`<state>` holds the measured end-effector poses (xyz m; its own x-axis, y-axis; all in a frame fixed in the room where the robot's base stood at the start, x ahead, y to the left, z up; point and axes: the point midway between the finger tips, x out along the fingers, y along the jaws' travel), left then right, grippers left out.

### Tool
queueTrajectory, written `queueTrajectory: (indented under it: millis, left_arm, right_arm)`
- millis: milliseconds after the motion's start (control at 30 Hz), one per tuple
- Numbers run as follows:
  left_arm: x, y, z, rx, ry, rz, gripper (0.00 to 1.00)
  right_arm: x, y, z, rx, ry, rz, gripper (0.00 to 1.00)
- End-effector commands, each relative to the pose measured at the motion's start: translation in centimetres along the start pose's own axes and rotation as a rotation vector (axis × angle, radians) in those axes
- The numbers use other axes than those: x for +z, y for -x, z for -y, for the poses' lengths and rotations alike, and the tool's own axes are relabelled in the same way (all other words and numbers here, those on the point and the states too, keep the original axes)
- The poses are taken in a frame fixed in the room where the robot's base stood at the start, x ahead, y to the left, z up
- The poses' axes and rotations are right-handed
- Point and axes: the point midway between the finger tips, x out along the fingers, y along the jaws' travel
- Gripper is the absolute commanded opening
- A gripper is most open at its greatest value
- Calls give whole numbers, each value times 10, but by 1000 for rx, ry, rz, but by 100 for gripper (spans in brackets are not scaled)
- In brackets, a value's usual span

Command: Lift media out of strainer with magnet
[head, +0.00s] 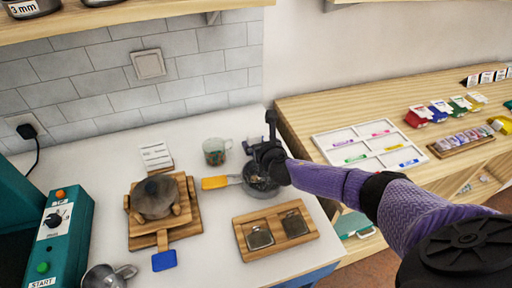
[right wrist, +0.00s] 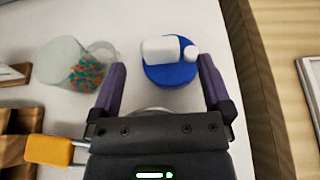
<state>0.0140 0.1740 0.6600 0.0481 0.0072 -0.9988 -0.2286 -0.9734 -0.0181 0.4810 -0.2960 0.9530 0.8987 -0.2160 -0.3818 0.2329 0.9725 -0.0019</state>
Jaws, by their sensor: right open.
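A metal strainer (head: 258,187) with a yellow handle (head: 214,183) sits on the white counter. The yellow handle also shows in the right wrist view (right wrist: 55,150), where the bowl is mostly hidden under my gripper. My right gripper (head: 259,132) is above and behind the strainer, open and empty. In the right wrist view a blue disc (right wrist: 160,76) with a white cylinder (right wrist: 160,50) on top lies ahead between my right fingertips, apart from them; it may be the magnet. Media inside the strainer cannot be made out. My left gripper is out of view.
A clear cup (head: 215,152) with orange and green beads stands left of my gripper. A wooden tray (head: 253,252) with two metal dishes is in front. A grey domed object (head: 155,196) sits on wooden boards at left. A wooden shelf with a white tray (head: 338,160) is at right.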

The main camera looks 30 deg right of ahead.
Motion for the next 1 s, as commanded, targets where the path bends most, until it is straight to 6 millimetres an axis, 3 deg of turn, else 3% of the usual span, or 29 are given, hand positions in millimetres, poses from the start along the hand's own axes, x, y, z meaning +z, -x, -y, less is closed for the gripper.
queueTrajectory:
  millis: [33, 133, 400, 867, 1000]
  left_arm:
    - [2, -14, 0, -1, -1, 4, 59]
    - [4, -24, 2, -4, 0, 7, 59]
    - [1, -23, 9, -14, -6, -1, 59]
    - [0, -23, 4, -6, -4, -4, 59]
    - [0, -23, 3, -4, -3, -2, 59]
  right_arm:
    - [-7, -14, 0, -2, -2, 1, 100]
    - [-6, -30, -1, 0, -2, 0, 100]
    - [-1, -33, 0, 0, -1, -1, 100]
    - [-1, -33, 0, 0, -2, -1, 3]
    - [-1, -33, 0, 0, -2, 0, 0]
